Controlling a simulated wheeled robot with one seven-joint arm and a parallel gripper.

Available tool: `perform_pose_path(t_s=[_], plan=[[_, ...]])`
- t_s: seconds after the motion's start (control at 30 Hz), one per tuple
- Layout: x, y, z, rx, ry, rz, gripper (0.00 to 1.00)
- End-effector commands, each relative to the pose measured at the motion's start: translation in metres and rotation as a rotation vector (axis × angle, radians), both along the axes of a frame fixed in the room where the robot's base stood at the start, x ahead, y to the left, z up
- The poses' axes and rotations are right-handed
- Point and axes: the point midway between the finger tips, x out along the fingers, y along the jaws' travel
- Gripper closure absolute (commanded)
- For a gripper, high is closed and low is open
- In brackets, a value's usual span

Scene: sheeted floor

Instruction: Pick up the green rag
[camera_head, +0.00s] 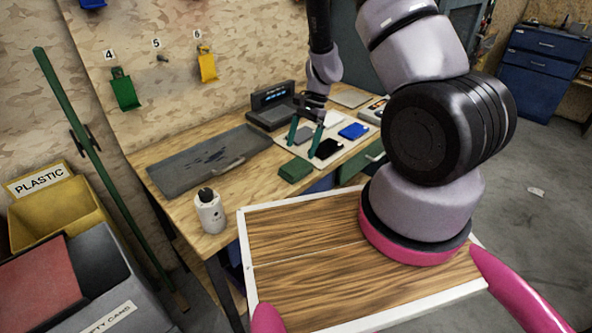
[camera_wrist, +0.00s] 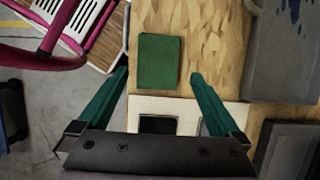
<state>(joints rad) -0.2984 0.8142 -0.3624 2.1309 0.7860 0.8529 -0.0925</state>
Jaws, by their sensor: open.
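The green rag (camera_head: 295,170) is a flat folded rectangle on the wooden workbench, near its front edge. In the wrist view the rag (camera_wrist: 159,58) lies on bare wood, between and just beyond the fingertips. My gripper (camera_head: 305,138) has two teal fingers spread apart with nothing between them. It hangs above the bench, a little behind and to the right of the rag in the head view. The whole top of the rag shows, and neither finger appears to touch it.
A grey tray (camera_head: 172,172) lies left of the rag, with a white bottle (camera_head: 210,212) at the bench's front. A pale board (camera_head: 338,150) with dark and blue pieces lies under the gripper. A black device (camera_head: 270,115) stands behind. Another green item (camera_head: 123,92) hangs on the wall.

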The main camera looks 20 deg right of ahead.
Motion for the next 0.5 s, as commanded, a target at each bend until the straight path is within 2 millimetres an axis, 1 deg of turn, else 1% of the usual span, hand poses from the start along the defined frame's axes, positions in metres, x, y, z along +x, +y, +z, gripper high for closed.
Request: perform_pose_path(t_s=[0.03,0.17,0.4,0.5], plan=[[-0.001,0.001,-0.005,-0.001,0.002,0.001,0.00],[-0.004,0.004,-0.012,0.000,0.000,0.001,0.00],[-0.012,0.013,-0.045,-0.001,0.002,0.001,0.00],[-0.013,0.016,-0.054,-0.001,0.000,0.001,0.00]])
